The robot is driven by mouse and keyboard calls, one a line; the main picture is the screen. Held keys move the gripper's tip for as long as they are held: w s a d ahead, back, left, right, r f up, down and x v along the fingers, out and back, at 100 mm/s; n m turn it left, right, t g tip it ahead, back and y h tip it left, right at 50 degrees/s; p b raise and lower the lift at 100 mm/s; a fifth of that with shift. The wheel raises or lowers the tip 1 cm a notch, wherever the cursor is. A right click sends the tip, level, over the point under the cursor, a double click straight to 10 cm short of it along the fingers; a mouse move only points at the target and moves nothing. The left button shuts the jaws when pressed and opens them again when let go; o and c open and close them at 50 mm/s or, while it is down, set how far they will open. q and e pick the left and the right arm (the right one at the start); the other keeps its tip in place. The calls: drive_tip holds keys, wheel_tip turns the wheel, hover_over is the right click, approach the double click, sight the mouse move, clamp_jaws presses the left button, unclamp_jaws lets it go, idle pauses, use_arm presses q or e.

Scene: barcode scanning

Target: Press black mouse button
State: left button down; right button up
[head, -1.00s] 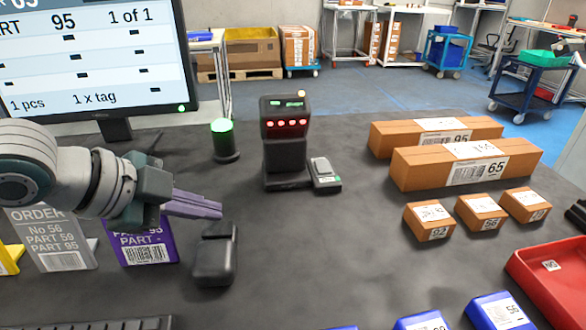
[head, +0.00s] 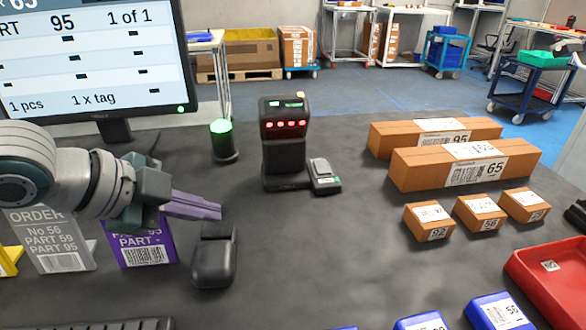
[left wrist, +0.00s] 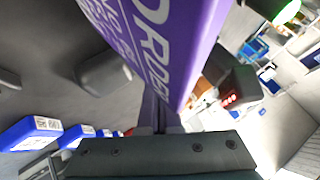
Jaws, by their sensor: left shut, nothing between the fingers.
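The black mouse (head: 214,262) lies on the dark table, with its buttons towards the back. My left gripper (head: 218,212) comes in from the left. Its greyish-purple fingers are shut and empty, and their tips are just above and behind the mouse's button end. I cannot tell whether they touch it. In the left wrist view the mouse (left wrist: 105,73) shows as a dark rounded shape at left of centre. A purple order card (left wrist: 195,50) fills the middle of that view; it stands below my gripper in the head view (head: 147,252). My right gripper is not in view.
A grey order card (head: 60,262) stands left of the purple one. A scanner (head: 284,150) with red lights and a green lamp (head: 223,142) stand behind. Brown boxes (head: 465,165), blue boxes (head: 500,310) and a red tray (head: 560,275) are at right. The table's middle is clear.

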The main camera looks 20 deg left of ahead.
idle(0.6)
use_arm(q)
drive_tip(key=shift+f, duration=0.4)
drive_tip(key=shift+f+b, duration=0.3)
drive_tip(key=shift+b, duration=0.15)
drive_tip(key=shift+s+a+f, duration=0.15)
drive_tip(key=shift+f, duration=0.45)
idle(0.5)
drive_tip(key=shift+r, duration=0.1)
drive_tip(key=shift+s+r+p, duration=0.1)
drive_tip(key=shift+r+p, duration=0.75)
drive_tip(key=shift+r, duration=0.1)
drive_tip(key=shift+r, duration=0.15)
